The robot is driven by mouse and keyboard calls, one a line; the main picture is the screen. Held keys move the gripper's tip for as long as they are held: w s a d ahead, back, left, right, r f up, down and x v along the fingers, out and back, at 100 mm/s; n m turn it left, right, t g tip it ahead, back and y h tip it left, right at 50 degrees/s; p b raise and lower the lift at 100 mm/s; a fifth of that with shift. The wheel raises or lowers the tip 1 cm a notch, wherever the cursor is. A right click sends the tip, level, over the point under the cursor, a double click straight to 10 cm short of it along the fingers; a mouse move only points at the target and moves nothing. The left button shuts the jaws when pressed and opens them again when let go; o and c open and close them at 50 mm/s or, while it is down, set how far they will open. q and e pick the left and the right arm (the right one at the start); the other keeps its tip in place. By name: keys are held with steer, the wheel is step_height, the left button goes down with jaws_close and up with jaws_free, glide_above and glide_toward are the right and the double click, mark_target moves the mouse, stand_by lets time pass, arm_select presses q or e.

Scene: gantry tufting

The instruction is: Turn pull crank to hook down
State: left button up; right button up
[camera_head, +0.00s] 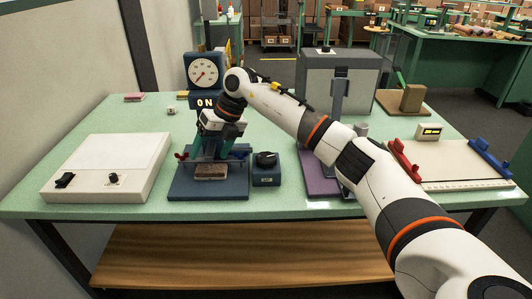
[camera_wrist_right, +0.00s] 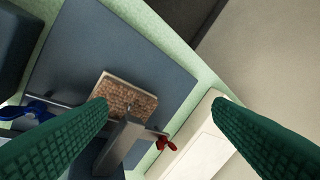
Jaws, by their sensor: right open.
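A blue tufting stand (camera_head: 208,187) is on the green table, with a brown tufted piece (camera_head: 211,171) on its base. A red winged handle (camera_head: 181,156) is at its left side and a blue one (camera_head: 240,155) at its right; I cannot tell which is the pull crank. My right gripper (camera_head: 211,148) points down over the stand, its green fingers open and empty. In the right wrist view the tufted piece (camera_wrist_right: 125,97), the red handle (camera_wrist_right: 166,143) and the blue handle (camera_wrist_right: 38,110) show around the fingers. The hook cannot be made out. My left gripper is out of view.
A dial gauge (camera_head: 204,73) with an "ON" sign stands behind my right gripper. A blue box with a black knob (camera_head: 266,158) is close on the right. A white switch box (camera_head: 107,168) lies left. A grey cabinet (camera_head: 337,85) and a cream board (camera_head: 455,178) are further right.

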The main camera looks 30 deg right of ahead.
mark_target(266, 157)
steer(key=s+d+r+m+g+h, duration=0.1)
steer(key=s+d+r+m+h, duration=0.15)
steer(key=d, duration=0.45)
steer(key=s+d+r+m+g+h, duration=0.1)
steer(key=d+r+h, duration=0.25)
steer(key=d, duration=0.45)
steer(key=shift+n+y, duration=0.25)
steer(key=shift+y, duration=0.25)
steer(key=f, duration=0.3)
steer(key=f+p, duration=0.1)
steer(key=f, duration=0.7)
steer(key=shift+w+a, duration=0.1)
steer(key=shift+a, duration=0.15)
steer(key=c, duration=1)
steer(key=shift+n, duration=0.3)
